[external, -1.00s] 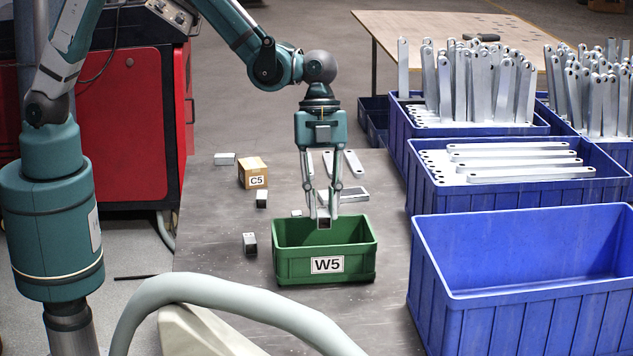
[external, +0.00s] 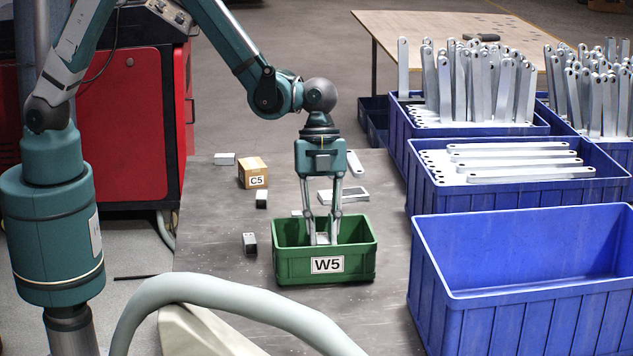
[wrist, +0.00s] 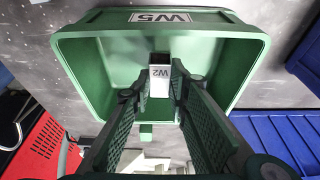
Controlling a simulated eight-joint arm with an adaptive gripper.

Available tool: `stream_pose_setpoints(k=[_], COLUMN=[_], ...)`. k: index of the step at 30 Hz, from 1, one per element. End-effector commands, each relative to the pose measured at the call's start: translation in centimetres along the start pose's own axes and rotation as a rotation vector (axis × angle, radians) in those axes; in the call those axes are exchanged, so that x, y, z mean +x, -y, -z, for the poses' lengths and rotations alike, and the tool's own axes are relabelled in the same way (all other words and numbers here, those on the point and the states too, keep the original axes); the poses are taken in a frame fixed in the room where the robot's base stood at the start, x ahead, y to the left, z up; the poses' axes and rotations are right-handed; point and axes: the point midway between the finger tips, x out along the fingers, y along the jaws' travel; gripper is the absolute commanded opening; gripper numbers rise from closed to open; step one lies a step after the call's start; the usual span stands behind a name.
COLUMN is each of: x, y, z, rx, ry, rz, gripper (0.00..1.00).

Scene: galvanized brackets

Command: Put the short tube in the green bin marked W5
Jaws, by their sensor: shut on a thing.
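The green bin marked W5 (external: 292,268) stands on the grey table, its label facing the external camera. In the wrist view the bin (wrist: 90,80) opens below my gripper, with the W5 label upside down. My gripper (external: 322,232) points straight down with its fingertips inside the bin, below the rim. It is shut on the short tube (wrist: 160,80), a small grey metal piece with a white label that seems to read W2. In the external view the tube (external: 323,239) is partly hidden by the fingers and front wall. I cannot tell whether it touches the bin floor.
A cardboard box marked C5 (external: 252,172) and small metal pieces, one at the bin's left (external: 249,243), lie on the table. A flat metal frame (external: 343,195) lies behind the bin. An empty blue crate (external: 520,300) stands right. Blue crates of brackets (external: 520,202) stand behind it.

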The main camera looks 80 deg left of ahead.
Motion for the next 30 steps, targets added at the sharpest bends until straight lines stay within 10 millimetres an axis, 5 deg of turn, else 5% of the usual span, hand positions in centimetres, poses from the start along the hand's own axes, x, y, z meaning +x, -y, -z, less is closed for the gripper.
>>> stream_pose_setpoints(k=[9, 24, 25, 27, 30], x=[3.0, 3.5, 3.5, 3.5, 3.4], y=[0.0, 0.0, 0.0, 0.0, 0.0], z=[-0.9, -1.1, -1.1, -1.1, -1.1], rx=[0.0, 0.0, 0.0, 0.0, 0.0], ry=[0.0, 0.0, 0.0, 0.0, 0.0], rz=[0.0, 0.0, 0.0, 0.0, 0.0], gripper=[0.05, 0.05, 0.2, 0.3, 0.33])
